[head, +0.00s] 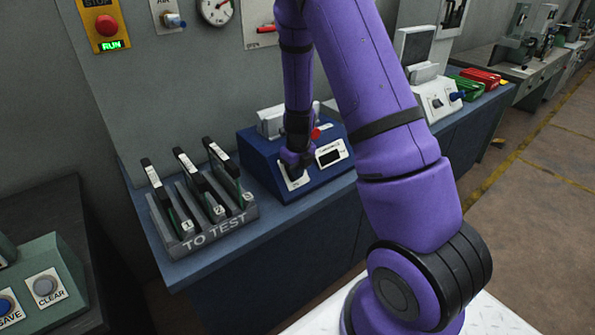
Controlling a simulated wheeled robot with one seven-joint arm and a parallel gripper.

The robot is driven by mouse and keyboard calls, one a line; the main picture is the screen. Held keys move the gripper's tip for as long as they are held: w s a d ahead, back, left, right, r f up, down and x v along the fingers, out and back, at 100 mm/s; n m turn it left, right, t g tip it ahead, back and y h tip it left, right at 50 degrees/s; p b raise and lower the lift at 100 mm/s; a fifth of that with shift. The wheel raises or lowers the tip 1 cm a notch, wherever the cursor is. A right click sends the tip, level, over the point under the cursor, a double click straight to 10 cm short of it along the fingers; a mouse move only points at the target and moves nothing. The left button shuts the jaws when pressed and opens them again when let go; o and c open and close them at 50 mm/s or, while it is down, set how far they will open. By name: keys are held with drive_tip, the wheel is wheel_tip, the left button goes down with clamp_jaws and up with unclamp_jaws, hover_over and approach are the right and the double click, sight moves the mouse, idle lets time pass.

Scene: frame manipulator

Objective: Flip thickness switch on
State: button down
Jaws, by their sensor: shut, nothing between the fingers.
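A blue bench instrument (258,160) with a sloped front sits on the dark blue bench, in the middle of the head view. Its front bears a white plate with a dark display (331,155) and small lettering too small to read. My gripper (293,172) is shut and empty, pointing down at a second white plate (296,183) left of the display. It covers most of that plate, so a switch there and its position are hidden. I cannot tell whether the fingertips touch it. A red knob (315,133) shows just right of my wrist.
A grey "TO TEST" rack (222,232) with three upright black-and-white frames stands left of the instrument. A wall panel rises behind the bench.

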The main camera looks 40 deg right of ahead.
idle(0.4)
drive_tip(key=shift+r, duration=0.75)
